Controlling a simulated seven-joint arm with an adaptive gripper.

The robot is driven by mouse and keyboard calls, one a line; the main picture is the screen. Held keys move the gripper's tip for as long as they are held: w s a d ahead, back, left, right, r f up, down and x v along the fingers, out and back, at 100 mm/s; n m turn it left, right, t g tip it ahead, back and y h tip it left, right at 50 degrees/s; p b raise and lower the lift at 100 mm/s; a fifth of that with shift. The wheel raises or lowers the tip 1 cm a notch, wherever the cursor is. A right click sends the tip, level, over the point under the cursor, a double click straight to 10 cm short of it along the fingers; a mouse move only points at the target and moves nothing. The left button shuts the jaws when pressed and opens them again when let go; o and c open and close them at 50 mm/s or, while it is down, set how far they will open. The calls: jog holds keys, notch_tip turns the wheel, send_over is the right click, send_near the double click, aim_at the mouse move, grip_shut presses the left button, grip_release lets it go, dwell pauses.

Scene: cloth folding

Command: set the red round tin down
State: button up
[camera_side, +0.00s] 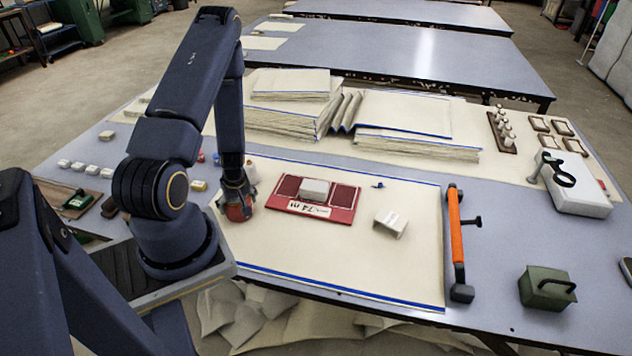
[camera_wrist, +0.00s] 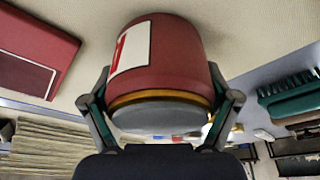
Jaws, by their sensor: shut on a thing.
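The red round tin (camera_side: 238,213) is between the fingers of my gripper (camera_side: 237,202), at the left edge of the cream cloth (camera_side: 330,255). In the wrist view the tin (camera_wrist: 165,60) fills the upper middle, with a white label, an orange band and a grey end towards me. My gripper (camera_wrist: 165,105) is shut on it, one finger on each side. The tin is at or just above the cloth; I cannot tell whether it touches. My fingers partly hide it in the side view.
A red mat (camera_side: 342,200) with a white box (camera_side: 315,189) lies right of the tin. Another white box (camera_side: 390,224) and an orange-handled bar (camera_side: 455,235) are further right. Folded cloth stacks (camera_side: 282,122) stand behind. A green brush (camera_wrist: 287,88) shows in the wrist view. The cloth's front is clear.

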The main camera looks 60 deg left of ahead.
jog(key=o, duration=1.5)
jog(key=shift+f, duration=0.1)
jog(key=shift+c, duration=0.2)
